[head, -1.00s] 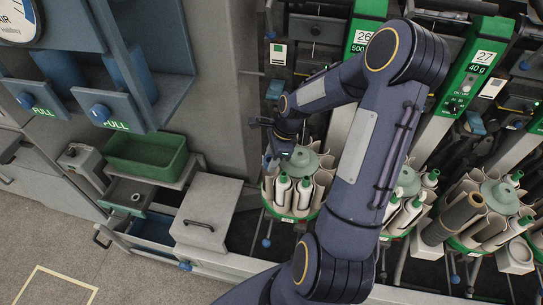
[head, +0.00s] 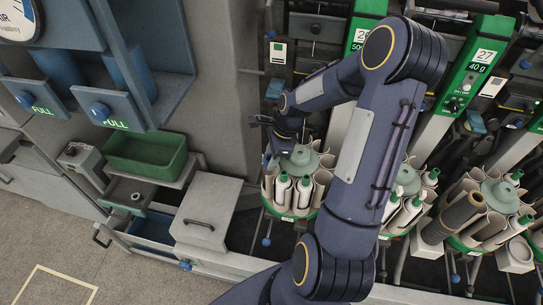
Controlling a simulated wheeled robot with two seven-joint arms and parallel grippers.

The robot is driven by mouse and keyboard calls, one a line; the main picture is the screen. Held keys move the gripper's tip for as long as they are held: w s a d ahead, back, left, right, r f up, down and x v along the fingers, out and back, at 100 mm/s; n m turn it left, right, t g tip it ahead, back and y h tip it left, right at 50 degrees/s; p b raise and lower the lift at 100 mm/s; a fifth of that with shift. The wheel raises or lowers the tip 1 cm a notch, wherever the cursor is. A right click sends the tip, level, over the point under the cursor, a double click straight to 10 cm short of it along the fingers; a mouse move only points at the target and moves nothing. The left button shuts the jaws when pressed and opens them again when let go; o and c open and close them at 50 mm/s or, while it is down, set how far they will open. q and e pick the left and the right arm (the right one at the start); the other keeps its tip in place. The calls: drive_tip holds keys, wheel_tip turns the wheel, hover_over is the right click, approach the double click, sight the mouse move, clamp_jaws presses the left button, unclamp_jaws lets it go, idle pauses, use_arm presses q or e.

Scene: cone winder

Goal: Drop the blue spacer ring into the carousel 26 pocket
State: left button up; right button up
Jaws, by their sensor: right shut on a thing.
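My right gripper (head: 283,150) points down at the upper left rim of the carousel under the sign marked 26. It is shut, but its fingertips are small and dark. I cannot make out the blue spacer ring between them. The carousel 26 (head: 303,160) has a grey-green hub, pale curved pockets and a green rim band. White tubes with green tips stand in some front pockets. The pockets behind the gripper are partly hidden, and I cannot tell whether the fingers touch any. My left gripper is not in view.
My right arm covers part of the middle. Carousels to the right (head: 408,180) (head: 497,195) hold more tubes.

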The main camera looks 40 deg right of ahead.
drive_tip(key=shift+f+b, duration=1)
drive_tip(key=shift+f, duration=0.25)
idle(0.6)
drive_tip(key=shift+r, duration=0.15)
idle(0.3)
idle(0.5)
drive_tip(key=o, duration=1)
drive_tip(key=shift+o, duration=0.2)
wheel_tip(320, 180, up, 8)
drive_tip(key=p, duration=0.6)
drive_tip(key=shift+p, duration=0.3)
idle(0.3)
